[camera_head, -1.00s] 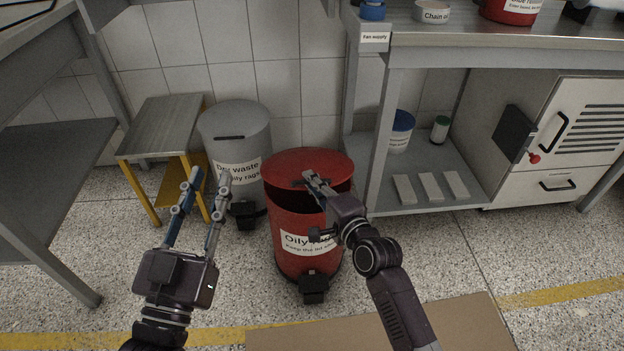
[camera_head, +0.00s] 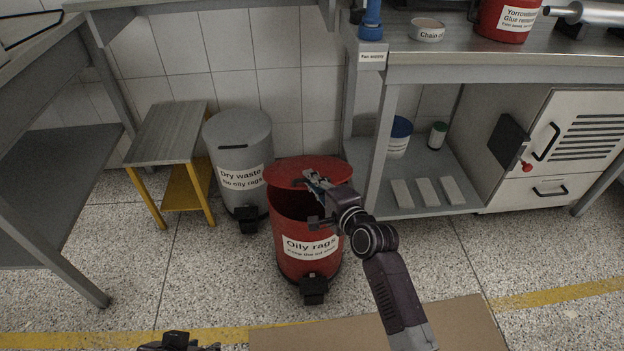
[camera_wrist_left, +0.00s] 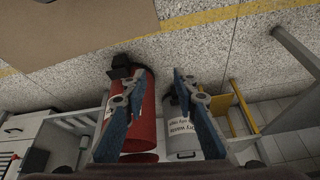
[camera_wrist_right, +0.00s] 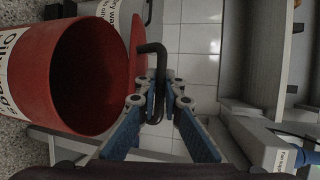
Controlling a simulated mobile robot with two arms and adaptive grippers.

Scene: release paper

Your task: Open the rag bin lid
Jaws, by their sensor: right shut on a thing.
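The red rag bin (camera_head: 290,222), labelled "Oily rags", stands on the floor in mid-view. Its red lid (camera_head: 325,168) is tilted up at the back, and the dark inside shows below it. My right gripper (camera_head: 312,178) is at the lid's front, shut on the black lid handle (camera_wrist_right: 151,48). In the right wrist view the bin's mouth is open and the handle runs between the fingers. My left gripper (camera_wrist_left: 152,82) is open and empty, pointing towards the bins. In the head view only a bit of it shows at the bottom edge.
A grey "Dry waste" bin (camera_head: 238,135) stands behind and left of the red bin. A small metal step with yellow legs (camera_head: 168,135) is further left. A workbench with a lower shelf (camera_head: 425,195) is close on the right. Cardboard (camera_head: 455,325) lies on the floor in front.

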